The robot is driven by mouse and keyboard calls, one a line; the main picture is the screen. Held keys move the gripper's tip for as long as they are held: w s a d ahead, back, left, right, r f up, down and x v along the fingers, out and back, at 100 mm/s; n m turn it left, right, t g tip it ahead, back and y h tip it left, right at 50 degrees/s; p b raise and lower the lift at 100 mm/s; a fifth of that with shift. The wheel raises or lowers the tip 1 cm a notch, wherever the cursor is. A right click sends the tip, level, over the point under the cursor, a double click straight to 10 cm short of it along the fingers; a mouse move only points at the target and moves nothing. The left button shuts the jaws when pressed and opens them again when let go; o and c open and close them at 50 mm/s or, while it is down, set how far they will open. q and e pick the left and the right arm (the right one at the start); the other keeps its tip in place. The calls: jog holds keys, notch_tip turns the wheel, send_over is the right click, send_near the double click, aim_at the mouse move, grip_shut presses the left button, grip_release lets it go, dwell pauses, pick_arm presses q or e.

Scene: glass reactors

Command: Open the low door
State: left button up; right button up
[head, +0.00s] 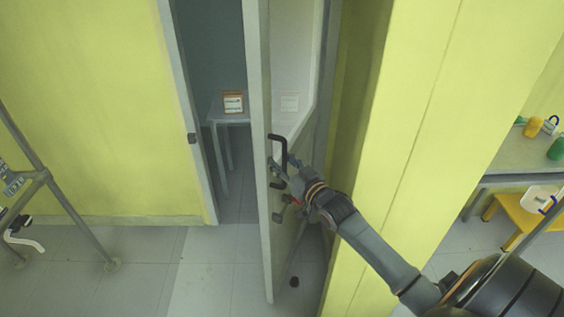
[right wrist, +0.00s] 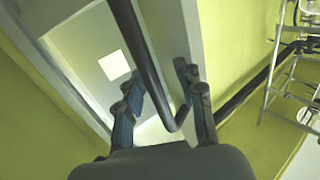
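The door (head: 260,200) stands ajar, seen nearly edge-on in the head view, with a gap between it and the frame (head: 181,90) on the left. A dark bent handle (head: 283,150) sticks out from the door. My right gripper (head: 277,180) is at the door beside this handle, below its upper bend. In the right wrist view, the dark handle bar (right wrist: 145,50) runs down between the two fingers of my right gripper (right wrist: 163,92). The fingers are apart, with visible space beside the bar. Contact with the bar is unclear. My left gripper is out of view.
Through the doorway, a small table (head: 222,115) holds an orange and white box (head: 233,102). A yellow-green wall (head: 420,110) stands close to the right of the door. A metal frame (head: 62,200) stands at the left. The floor (head: 200,270) before the doorway is clear.

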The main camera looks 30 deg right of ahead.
jog(key=shift+d, duration=0.1)
jog(key=shift+s, duration=0.2)
jog(key=s, duration=1.1)
jog(key=shift+s, duration=0.3)
jog(key=shift+d, duration=0.1)
jog(key=s+f+g+h, duration=0.1)
jog(key=s+f+g, duration=0.2)
jog(key=f, duration=0.9)
jog(key=s+f+m+g, duration=0.15)
jog(key=s+f, duration=0.25)
jog(key=f, duration=0.7)
jog(key=s+f+n+g+h, duration=0.1)
jog(key=s+f+g, duration=0.25)
jog(key=f, duration=0.85)
jog(key=s+a+f+g, duration=0.3)
jog(key=s+a+f, duration=0.1)
jog(key=s+f, duration=0.3)
jog(key=s+a+f+n+g+y, duration=0.1)
jog(key=s+a+f+g, duration=0.2)
jog(key=s, duration=0.9)
jog(key=s+a+f+n+g, duration=0.1)
jog(key=s+a+f+g, duration=0.2)
jog(key=s+a+f, duration=0.3)
jog(key=s+f, duration=0.4)
jog(key=f, duration=0.1)
jog(key=shift+s+a, duration=0.2)
jog(key=shift+s, duration=0.05)
